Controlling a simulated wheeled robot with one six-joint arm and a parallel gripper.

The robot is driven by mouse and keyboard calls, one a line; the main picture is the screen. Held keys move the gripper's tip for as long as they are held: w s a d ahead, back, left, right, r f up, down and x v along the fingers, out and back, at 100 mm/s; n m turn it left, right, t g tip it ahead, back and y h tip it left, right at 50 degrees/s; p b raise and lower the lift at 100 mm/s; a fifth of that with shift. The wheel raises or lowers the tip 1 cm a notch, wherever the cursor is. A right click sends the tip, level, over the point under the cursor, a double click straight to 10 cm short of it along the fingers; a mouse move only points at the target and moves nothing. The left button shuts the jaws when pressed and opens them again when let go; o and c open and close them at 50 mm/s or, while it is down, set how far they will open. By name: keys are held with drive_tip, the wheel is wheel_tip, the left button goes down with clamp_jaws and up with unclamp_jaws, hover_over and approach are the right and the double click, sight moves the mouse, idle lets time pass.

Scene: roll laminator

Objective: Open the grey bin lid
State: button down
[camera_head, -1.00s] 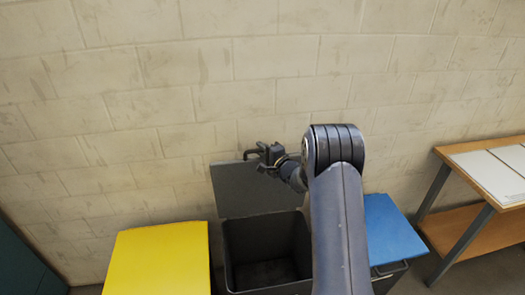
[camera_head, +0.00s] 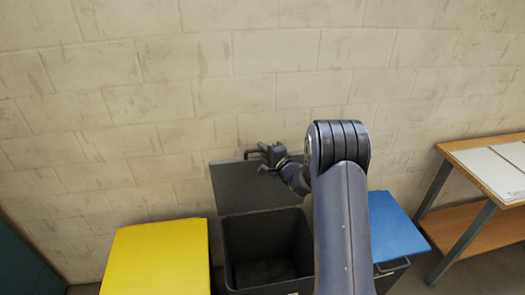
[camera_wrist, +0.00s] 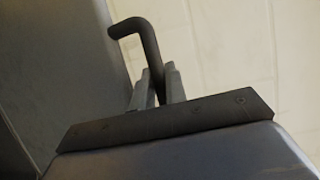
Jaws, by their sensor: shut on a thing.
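The grey bin (camera_head: 266,246) stands between the yellow-lidded and blue-lidded bins. Its dark inside shows from above. The grey lid (camera_head: 250,193) is swung up and back, standing raised at the bin's rear edge near the wall. My gripper (camera_head: 268,152) is at the lid's upper edge, shut on the lid's bar handle. In the wrist view the dark bent handle (camera_wrist: 140,35) passes between the two fingers of my gripper (camera_wrist: 158,85), and the lid (camera_wrist: 60,70) fills the left side. My arm hides the bin's right side.
A yellow-lidded bin (camera_head: 158,258) stands on the left and a blue-lidded bin (camera_head: 392,228) on the right, both shut. A block wall (camera_head: 200,80) is close behind. A wooden table (camera_head: 492,170) stands at far right.

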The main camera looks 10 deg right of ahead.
drive_tip(key=shift+t, duration=0.6)
drive_tip(key=s+b, duration=0.1)
drive_tip(key=s, duration=0.1)
drive_tip(key=s+f+b, duration=0.1)
drive_tip(key=s+b, duration=0.1)
drive_tip(key=shift+s, duration=0.1)
drive_tip(key=c, duration=1.7)
unclamp_jaws()
drive_tip(key=b+v, duration=0.2)
drive_tip(key=v, duration=0.9)
drive_tip(key=shift+d, duration=0.1)
